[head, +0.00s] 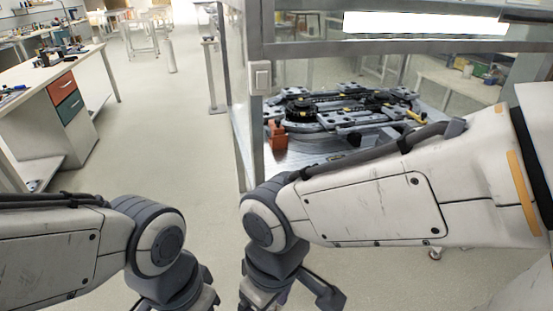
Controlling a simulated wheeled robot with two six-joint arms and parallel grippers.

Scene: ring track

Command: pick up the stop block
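A small orange-red block (277,136) stands upright at the near left edge of the ring track, on the metal table inside the framed enclosure. It may be the stop block; no label is readable. The dark ring track (320,112) lies behind and right of it, with grey plates and yellow parts. My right gripper (285,297) hangs low at the bottom middle, in front of the enclosure and well apart from the block. My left gripper (178,297) is at the bottom left. The picture's lower edge cuts off both grippers, so their fingertips are hidden.
A metal frame post (239,130) with clear panels stands just left of the block. A white bench (50,72) with red and green drawers is at the left. The pale floor (165,130) between them is clear. My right arm covers the table's front right.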

